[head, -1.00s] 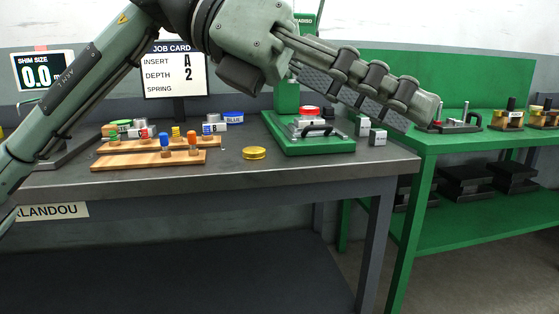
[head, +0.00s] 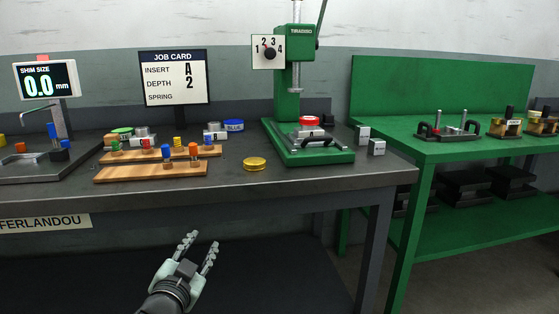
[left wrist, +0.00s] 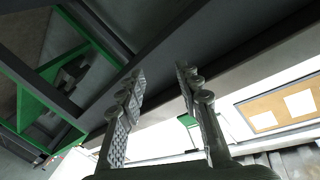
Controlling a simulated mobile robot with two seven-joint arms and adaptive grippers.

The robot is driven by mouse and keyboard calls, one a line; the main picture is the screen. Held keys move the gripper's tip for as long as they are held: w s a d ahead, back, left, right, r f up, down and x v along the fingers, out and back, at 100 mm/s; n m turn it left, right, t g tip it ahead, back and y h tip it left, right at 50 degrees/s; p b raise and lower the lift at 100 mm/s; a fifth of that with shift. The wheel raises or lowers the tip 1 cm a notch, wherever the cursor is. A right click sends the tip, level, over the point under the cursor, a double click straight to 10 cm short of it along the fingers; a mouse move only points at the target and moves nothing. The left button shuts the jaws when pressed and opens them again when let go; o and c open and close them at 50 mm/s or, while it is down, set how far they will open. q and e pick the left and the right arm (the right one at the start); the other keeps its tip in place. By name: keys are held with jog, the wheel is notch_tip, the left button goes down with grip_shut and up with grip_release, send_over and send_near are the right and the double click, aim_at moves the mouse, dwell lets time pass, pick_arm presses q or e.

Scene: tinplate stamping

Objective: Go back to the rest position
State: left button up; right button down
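My left gripper (head: 199,247) is low in front of the workbench, below its front edge in the head view. Its two fingers are apart with nothing between them. The left wrist view also shows the open fingers (left wrist: 160,85), with nothing held. My right gripper is in neither view. The green press (head: 286,110) stands on the bench with a metal fixture and a red-topped piece (head: 312,122) on its base. A job card (head: 174,77) reads insert A, depth 2; its spring line looks blank.
The grey workbench (head: 320,185) carries wooden racks (head: 150,172) with coloured pegs, a yellow tin (head: 254,164), a shim gauge (head: 46,80) reading 0.0 mm and two metal blocks (head: 377,147). A green table (head: 450,140) stands to the right. Space before the bench is clear.

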pick_arm(q)
jog(key=s+a+f+n+g+y, duration=0.1)
jog(key=s+a+f+n+g, duration=0.2)
jog(key=s+f, duration=0.6)
jog(key=s+a+f+n+g+y, duration=0.1)
jog(key=s+a+f+g, duration=0.4)
jog(key=f, duration=0.8)
jog(key=s+f+g, duration=0.3)
jog(key=s+f, duration=0.1)
jog(key=s, duration=0.5)
jog(key=s+a+f+n+g+p, duration=0.1)
jog(key=s+f+g, duration=0.2)
jog(key=s, duration=0.6)
notch_tip(320, 180, down, 2)
jog(key=shift+s+a+f+y, duration=0.25)
jog(key=shift+s+y, duration=0.05)
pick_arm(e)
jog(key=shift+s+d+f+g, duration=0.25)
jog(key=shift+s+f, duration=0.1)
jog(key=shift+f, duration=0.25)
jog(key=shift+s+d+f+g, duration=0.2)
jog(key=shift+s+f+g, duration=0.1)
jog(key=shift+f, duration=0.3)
